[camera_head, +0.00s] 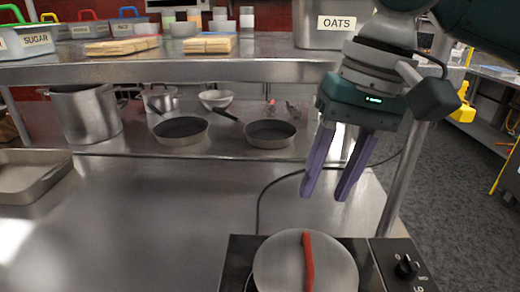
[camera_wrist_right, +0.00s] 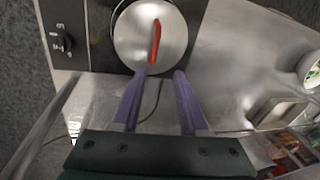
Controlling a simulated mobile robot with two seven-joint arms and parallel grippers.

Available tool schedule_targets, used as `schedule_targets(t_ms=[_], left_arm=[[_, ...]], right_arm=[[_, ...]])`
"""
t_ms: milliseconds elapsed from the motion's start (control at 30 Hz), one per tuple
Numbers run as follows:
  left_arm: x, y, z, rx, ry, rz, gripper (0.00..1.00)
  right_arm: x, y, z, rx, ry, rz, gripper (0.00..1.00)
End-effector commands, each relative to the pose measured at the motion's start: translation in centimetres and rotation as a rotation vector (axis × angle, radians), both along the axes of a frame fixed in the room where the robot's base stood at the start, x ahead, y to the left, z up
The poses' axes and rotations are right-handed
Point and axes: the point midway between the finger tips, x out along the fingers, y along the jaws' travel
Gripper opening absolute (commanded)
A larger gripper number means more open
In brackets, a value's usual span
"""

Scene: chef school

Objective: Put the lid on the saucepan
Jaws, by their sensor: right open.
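A round, shiny metal lid (camera_head: 275,264) with a red bar handle (camera_head: 308,260) lies over the hotplate at the bottom of the head view. It also shows at the top of the right wrist view (camera_wrist_right: 133,38). Whether a saucepan is under the lid cannot be seen. My right gripper (camera_head: 323,196) is open and empty, with its two purple fingers pointing down above and behind the lid. In the right wrist view its fingertips (camera_wrist_right: 160,73) are near the lid's edge, with nothing between them. My left gripper is not in view.
The black hotplate (camera_head: 235,262) has a knob (camera_head: 406,267) on its right. Two frying pans (camera_head: 181,131) and a large pot (camera_head: 86,112) stand at the back under a shelf (camera_head: 150,68). A metal tray (camera_head: 30,178) is at left. The middle counter is clear except for a cable.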

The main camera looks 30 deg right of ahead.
Motion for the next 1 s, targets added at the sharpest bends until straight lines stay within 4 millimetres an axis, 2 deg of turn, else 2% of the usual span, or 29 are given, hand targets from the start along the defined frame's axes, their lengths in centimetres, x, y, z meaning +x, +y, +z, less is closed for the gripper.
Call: schedule_targets(t_ms=[100,200,300,400,600,733,1000], left_arm=[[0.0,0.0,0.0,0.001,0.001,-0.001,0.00],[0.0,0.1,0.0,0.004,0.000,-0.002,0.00],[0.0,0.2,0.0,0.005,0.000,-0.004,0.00],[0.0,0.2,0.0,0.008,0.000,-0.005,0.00],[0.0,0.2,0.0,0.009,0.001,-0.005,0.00],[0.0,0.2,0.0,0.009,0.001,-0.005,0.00],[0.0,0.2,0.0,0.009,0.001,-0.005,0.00]], right_arm=[[-2.6,4.0,-3.9,0.007,-0.052,0.214,0.44],[-5.4,7.3,-6.3,0.010,-0.142,0.386,0.44],[-8.2,8.9,-7.7,-0.013,-0.226,0.488,0.44],[-10.9,8.6,-8.3,-0.075,-0.275,0.534,0.44],[-14.9,5.8,-8.6,-0.220,-0.266,0.562,0.44],[-16.0,4.8,-8.6,-0.263,-0.250,0.570,0.44],[-16.0,4.7,-8.6,-0.269,-0.248,0.574,0.44]])
